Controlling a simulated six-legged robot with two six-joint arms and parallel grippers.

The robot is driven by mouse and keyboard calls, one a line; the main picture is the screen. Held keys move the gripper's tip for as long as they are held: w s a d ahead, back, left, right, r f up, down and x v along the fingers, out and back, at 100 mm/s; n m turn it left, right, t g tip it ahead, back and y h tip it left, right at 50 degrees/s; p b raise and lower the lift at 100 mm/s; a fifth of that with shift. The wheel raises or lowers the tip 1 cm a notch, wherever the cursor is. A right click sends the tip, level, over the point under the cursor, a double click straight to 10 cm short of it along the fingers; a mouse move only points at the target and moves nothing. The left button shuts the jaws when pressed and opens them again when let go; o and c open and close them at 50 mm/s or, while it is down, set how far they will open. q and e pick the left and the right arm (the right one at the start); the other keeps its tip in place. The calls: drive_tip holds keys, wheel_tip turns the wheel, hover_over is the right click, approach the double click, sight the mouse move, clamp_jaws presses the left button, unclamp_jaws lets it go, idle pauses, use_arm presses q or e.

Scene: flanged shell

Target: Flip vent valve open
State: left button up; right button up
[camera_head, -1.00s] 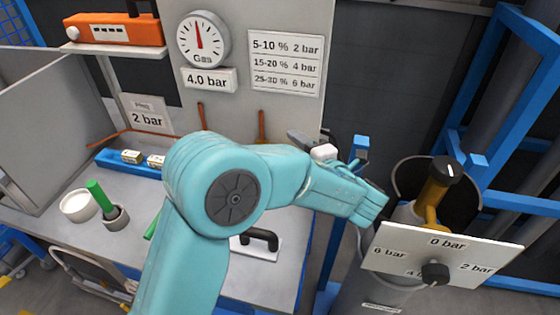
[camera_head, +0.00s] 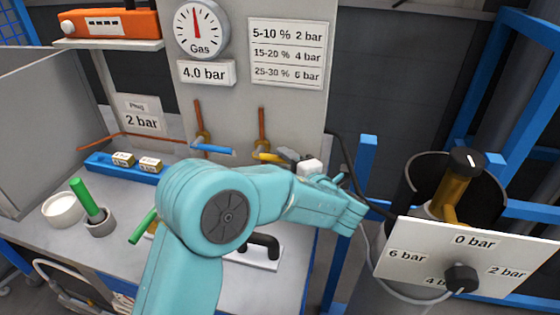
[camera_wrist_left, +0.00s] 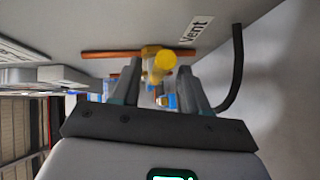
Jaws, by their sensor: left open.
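The vent valve has a yellow handle (camera_head: 266,157) at the foot of the right copper pipe on the grey panel. In the left wrist view the yellow handle (camera_wrist_left: 160,61) points toward the camera, on an orange-brown pipe beside a "Vent" label (camera_wrist_left: 190,29). In the left wrist view my left gripper (camera_wrist_left: 161,78) is open, one finger on each side of the handle. I cannot tell whether a finger touches it. My right gripper is not in view.
A second valve with a blue handle (camera_head: 212,149) sits left on the same panel. A gas gauge (camera_head: 200,28) and a "4,0 bar" sign (camera_head: 206,73) are above. A pressure dial plate (camera_head: 405,258) stands at right. A black hose (camera_wrist_left: 234,70) hangs right of my gripper.

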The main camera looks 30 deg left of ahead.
use_arm(q)
drive_tip(key=shift+x, duration=1.3)
drive_tip(key=shift+c, duration=0.2)
